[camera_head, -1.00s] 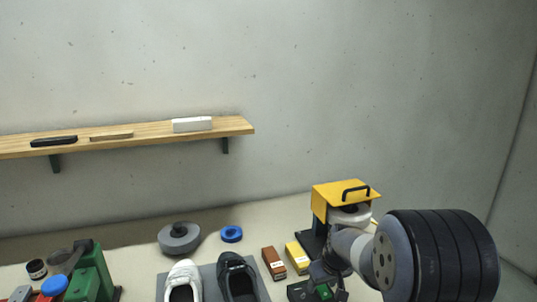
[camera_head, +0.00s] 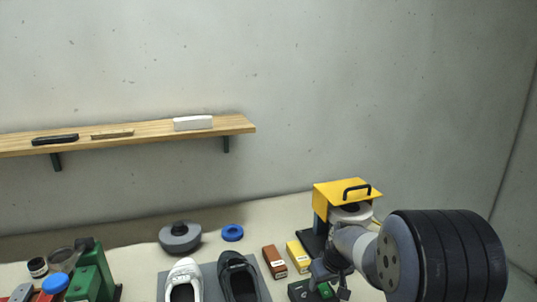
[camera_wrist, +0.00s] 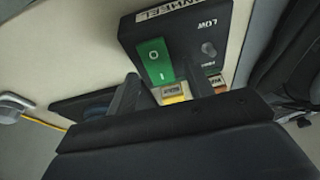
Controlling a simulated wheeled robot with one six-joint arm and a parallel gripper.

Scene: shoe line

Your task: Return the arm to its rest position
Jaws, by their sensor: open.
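My arm (camera_head: 440,258) reaches over the right part of the bench, with its large black ribbed section nearest the camera. My gripper (camera_head: 331,283) is above the black control box (camera_head: 300,290) with the green switch. In the wrist view my gripper (camera_wrist: 160,75) shows two dark fingers spread apart with nothing between them. I cannot tell how large the gap to the box is.
A yellow-topped machine (camera_head: 345,190) stands close behind my wrist. Brown (camera_head: 274,262) and yellow (camera_head: 299,256) boxes lie left of it. A white shoe (camera_head: 184,277) and black shoe (camera_head: 238,275) are on a grey mat. A shelf (camera_head: 110,136) is on the wall; space above the bench is open.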

